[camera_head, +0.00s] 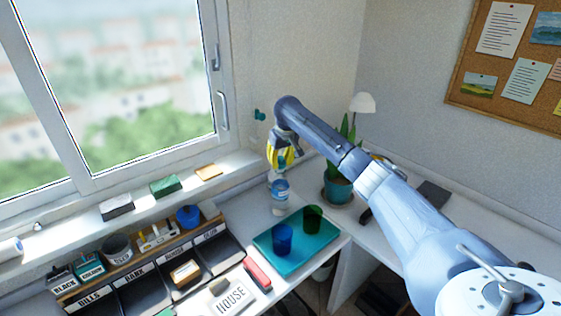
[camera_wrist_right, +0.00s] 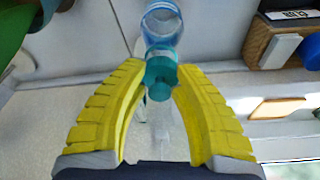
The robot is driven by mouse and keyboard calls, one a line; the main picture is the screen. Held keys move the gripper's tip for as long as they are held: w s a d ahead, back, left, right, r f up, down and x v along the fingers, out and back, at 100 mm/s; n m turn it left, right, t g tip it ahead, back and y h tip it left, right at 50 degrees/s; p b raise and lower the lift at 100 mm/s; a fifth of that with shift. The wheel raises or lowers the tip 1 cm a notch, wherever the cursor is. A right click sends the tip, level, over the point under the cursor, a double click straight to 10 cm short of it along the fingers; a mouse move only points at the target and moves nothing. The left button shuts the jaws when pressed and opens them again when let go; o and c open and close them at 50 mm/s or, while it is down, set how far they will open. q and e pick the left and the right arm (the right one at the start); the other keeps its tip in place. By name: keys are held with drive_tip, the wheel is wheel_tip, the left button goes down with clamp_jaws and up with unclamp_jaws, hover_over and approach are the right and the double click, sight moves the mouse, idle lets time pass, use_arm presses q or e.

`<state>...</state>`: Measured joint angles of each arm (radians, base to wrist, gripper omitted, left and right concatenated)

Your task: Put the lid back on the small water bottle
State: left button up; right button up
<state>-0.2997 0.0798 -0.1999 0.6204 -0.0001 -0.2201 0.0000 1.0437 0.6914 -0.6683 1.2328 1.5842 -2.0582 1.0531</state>
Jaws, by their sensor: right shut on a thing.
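The small water bottle (camera_head: 280,196) stands upright on the desk by the wall, clear with a blue-and-white label. My right gripper (camera_head: 281,163), with yellow ribbed fingers, is directly above it, pointing down. It is shut on the teal lid (camera_wrist_right: 161,72), which sits between the fingertips. In the right wrist view the bottle (camera_wrist_right: 162,22) shows just beyond the lid and lines up roughly with it. I cannot tell whether lid and bottle neck touch. My left gripper is not in view.
A potted plant (camera_head: 338,187) stands close to the right of the bottle. A teal tray (camera_head: 290,264) in front holds a blue cup (camera_head: 282,239) and a green cup (camera_head: 312,218). A labelled organizer (camera_head: 145,287) is at left. The windowsill (camera_head: 135,199) runs behind.

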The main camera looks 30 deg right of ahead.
idle(0.8)
drive_tip(key=o, duration=1.5)
drive_tip(key=shift+r, duration=0.1)
drive_tip(key=shift+r, duration=3.35)
clamp_jaws()
drive_tip(key=shift+f, duration=3.3)
